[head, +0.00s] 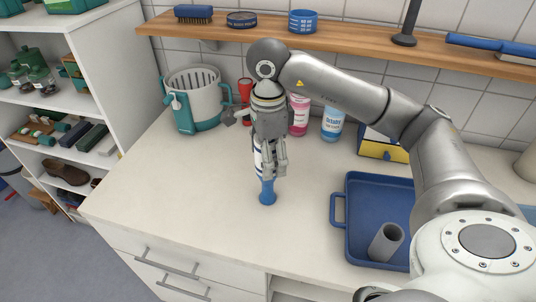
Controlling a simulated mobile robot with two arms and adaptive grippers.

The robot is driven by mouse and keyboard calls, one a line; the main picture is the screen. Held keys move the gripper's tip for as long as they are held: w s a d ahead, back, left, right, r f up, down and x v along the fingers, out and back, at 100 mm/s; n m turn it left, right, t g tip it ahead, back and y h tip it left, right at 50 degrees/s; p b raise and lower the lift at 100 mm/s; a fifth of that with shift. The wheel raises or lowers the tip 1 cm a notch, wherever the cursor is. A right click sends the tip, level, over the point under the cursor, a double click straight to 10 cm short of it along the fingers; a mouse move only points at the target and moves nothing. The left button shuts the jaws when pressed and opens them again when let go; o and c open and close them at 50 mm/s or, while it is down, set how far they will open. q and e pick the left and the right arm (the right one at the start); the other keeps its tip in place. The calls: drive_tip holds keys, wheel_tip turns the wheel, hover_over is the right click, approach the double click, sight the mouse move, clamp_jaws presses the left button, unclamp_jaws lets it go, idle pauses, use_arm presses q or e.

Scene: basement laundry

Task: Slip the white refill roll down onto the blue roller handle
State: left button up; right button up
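The blue roller handle (267,193) stands upright on the pale counter, its flared foot down and its upper part hidden. My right gripper (273,167) points down directly over it, with its fingers closed in around a white roll (258,162) with dark marks. Only a narrow strip of this roll shows, at the left of the fingers. The roll is in line with the handle, just above its visible blue part. I cannot tell how far the roll is around the handle, because the fingers and wrist cover it. My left gripper is out of view.
A blue tray (340,240) with a grey tube (386,242) is to the right. A white and teal basket (195,100) stands behind left. Pink (299,117) and white-blue (333,123) bottles stand behind, below a wooden shelf (350,38). The counter's front left is clear.

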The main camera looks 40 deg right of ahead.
drive_tip(key=shift+r, duration=6.05)
